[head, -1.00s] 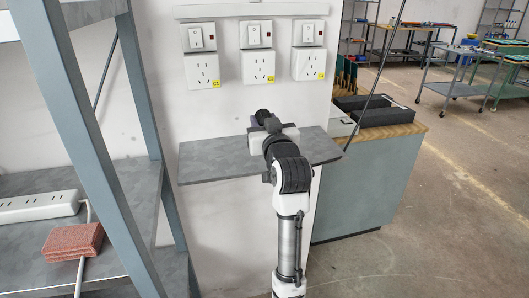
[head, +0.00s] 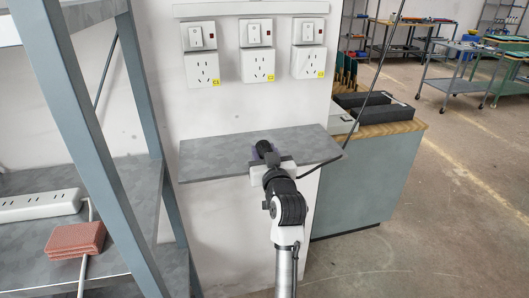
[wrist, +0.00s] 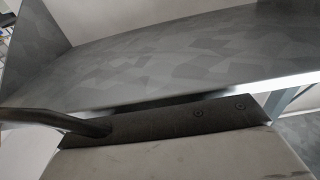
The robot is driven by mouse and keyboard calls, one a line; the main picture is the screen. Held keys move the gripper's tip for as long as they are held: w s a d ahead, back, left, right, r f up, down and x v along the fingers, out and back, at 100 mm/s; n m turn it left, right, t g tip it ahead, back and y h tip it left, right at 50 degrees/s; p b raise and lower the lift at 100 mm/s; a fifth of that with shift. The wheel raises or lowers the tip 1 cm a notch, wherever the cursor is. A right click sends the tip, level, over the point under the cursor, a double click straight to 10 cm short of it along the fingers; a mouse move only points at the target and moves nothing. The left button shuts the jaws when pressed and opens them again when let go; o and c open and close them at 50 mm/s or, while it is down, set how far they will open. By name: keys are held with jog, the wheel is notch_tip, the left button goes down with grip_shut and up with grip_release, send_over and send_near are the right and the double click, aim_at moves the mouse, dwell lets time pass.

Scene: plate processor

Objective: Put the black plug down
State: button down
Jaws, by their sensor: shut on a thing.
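The black plug (head: 262,147) sits in the jaws of my gripper (head: 266,157), which is shut on it. In the head view my gripper is at the front edge of the grey wall shelf (head: 215,157), with the plug showing over the shelf's surface. I cannot tell whether the plug touches the shelf. A black cable (head: 322,162) runs from the gripper to the right and then up. In the wrist view the shelf (wrist: 170,60) spans the upper part, and the cable (wrist: 50,118) shows at left. The plug itself is not clear there.
Three white wall sockets with switches, the middle one (head: 257,66) among them, are above the shelf. A blue-grey rack post (head: 85,135) stands at left. A cabinet (head: 365,180) with black trays stands at right. The shelf's left part is bare.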

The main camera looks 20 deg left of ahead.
jog(key=shift+f, duration=0.2)
jog(key=c, duration=0.9)
grip_release()
jog(key=shift+r, duration=0.1)
